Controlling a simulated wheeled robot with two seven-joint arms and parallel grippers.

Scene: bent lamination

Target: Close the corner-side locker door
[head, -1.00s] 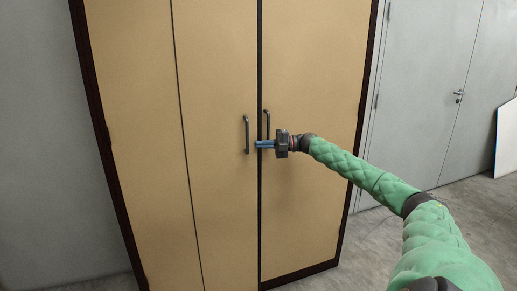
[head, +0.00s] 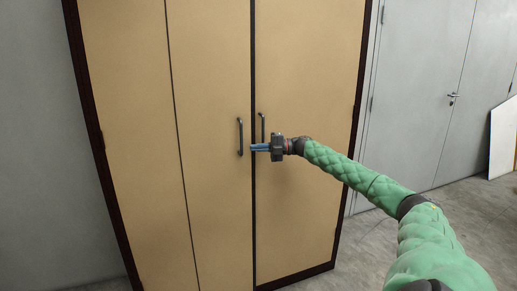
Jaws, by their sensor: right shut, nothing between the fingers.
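A tall tan locker (head: 125,130) with a dark frame fills the left and middle of the head view. A dark vertical seam separates its middle door (head: 215,200) from its right door (head: 305,200). The middle door has a dark bar handle (head: 240,136), and the right door has another (head: 263,126). Both doors look shut or nearly shut; I cannot tell whether a small gap remains. My right gripper (head: 254,147) is shut and empty. Contact with the door is unclear. My left gripper is out of view.
A grey double door (head: 425,90) with a lever handle stands in the wall at right. A white panel (head: 504,138) leans at the far right edge. Grey concrete floor (head: 365,245) lies open right of the locker. A plain grey wall (head: 40,150) is at left.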

